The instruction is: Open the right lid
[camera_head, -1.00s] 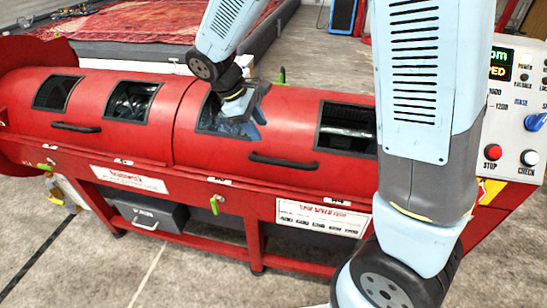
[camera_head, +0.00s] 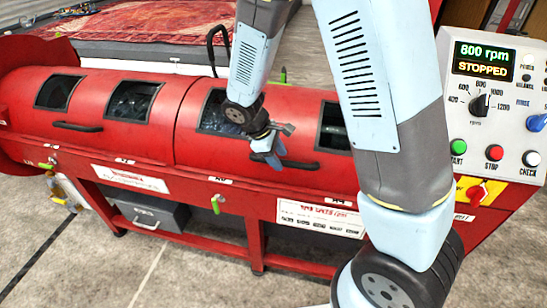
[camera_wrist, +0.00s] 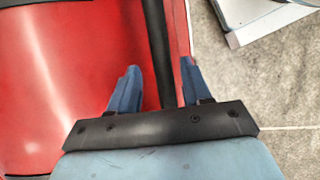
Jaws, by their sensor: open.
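The right lid (camera_head: 205,152) is the right half of the red drum cover, with two dark windows and a black bar handle (camera_head: 302,165) on its front. It lies closed, level with the left lid (camera_head: 85,107). My gripper (camera_head: 270,152) is open at the left part of this handle, fingers pointing down toward the front. In the wrist view my gripper (camera_wrist: 158,84) has its two blue fingers spread on either side of a dark bar (camera_wrist: 157,35), which looks like the handle. Whether the fingers touch it cannot be told.
A green latch-like part (camera_head: 215,204) sits on the red frame below the lids. A grey box (camera_head: 150,213) lies under the frame. A patterned red rug (camera_head: 140,20) lies behind. The floor in front is clear.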

